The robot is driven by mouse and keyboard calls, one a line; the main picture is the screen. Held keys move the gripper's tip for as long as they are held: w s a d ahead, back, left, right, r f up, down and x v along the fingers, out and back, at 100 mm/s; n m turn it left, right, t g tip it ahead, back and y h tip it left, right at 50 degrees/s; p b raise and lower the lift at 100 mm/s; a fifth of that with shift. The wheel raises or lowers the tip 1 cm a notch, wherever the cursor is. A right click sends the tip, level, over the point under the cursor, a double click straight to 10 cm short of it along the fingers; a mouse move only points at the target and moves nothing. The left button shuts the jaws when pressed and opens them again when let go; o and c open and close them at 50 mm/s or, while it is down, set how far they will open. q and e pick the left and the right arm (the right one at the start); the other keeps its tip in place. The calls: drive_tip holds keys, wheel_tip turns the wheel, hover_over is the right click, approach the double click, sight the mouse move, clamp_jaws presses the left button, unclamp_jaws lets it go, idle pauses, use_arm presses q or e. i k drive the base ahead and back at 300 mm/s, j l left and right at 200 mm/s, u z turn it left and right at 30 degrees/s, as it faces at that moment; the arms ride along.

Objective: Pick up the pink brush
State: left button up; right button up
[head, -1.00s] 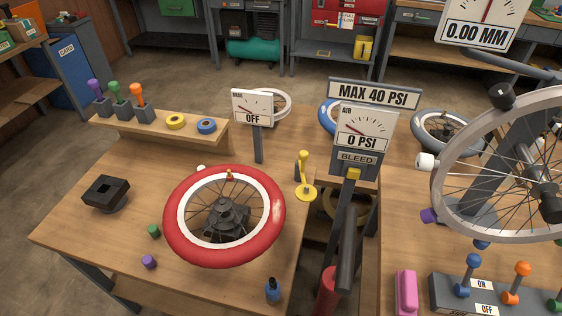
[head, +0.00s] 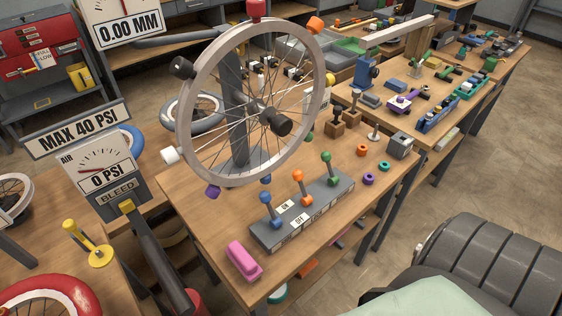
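A pink block-like thing (head: 243,260), which I take to be the pink brush, lies at the near left corner of the middle wooden workbench (head: 215,243) in the head view. It has a raised pink upper part on a longer base, and no bristles can be made out. It sits just left of the grey switch box (head: 325,204) and appears apart from it. Nothing is holding it. Neither of my grippers is in view.
A large spoked wheel on a stand (head: 235,165) rises behind the pink thing. The switch box carries blue, orange and green levers. A gauge post (head: 100,177) stands to the left. A dark ridged form (head: 500,262) fills the lower right; I cannot tell what it is.

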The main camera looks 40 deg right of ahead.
sight(245, 265)
drive_tip(key=z, duration=0.7)
drive_tip(key=k+j, duration=0.1)
